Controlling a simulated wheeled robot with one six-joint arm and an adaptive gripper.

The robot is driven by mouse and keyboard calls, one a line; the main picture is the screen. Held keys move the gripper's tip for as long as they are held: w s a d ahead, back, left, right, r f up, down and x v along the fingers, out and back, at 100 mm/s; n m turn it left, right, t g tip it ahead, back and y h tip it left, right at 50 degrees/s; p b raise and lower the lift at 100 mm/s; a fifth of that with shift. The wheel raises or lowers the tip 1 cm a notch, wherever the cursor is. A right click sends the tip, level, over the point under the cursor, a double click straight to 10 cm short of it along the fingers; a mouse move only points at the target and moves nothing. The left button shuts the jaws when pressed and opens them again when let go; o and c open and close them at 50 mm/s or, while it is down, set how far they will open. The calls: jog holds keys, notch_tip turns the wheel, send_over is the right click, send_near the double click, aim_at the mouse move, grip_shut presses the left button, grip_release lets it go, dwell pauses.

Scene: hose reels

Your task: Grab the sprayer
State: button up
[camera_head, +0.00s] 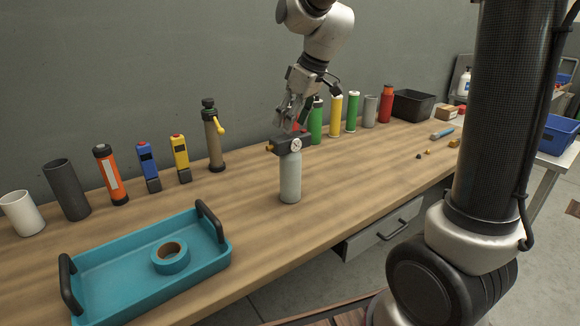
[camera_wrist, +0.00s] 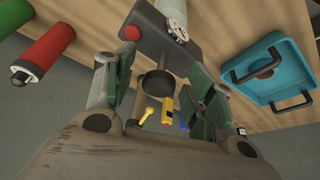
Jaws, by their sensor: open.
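A pale grey bottle with a dark head, a round white dial and an orange-yellow nozzle, which looks like the sprayer (camera_head: 290,178), stands upright near the middle of the bench. My gripper (camera_head: 291,119) is just above its head, pointing down. In the wrist view, the sprayer's dark head and dial (camera_wrist: 172,22) show at the top, between and beyond the spread fingers of my gripper (camera_wrist: 150,64). The gripper is open and holds nothing. I cannot tell whether a finger touches the head.
A brown bottle with a yellow lever (camera_head: 215,148) stands behind to the left, beside yellow and blue devices and an orange torch (camera_head: 110,175). A teal tray (camera_head: 105,255) holding tape is front left. Several coloured cylinders and a black bin (camera_head: 413,104) line the back right.

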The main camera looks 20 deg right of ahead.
jog(key=shift+w+a+f, duration=0.1)
jog(key=shift+w+f, duration=0.1)
jog(key=shift+f, duration=0.35)
grip_shut()
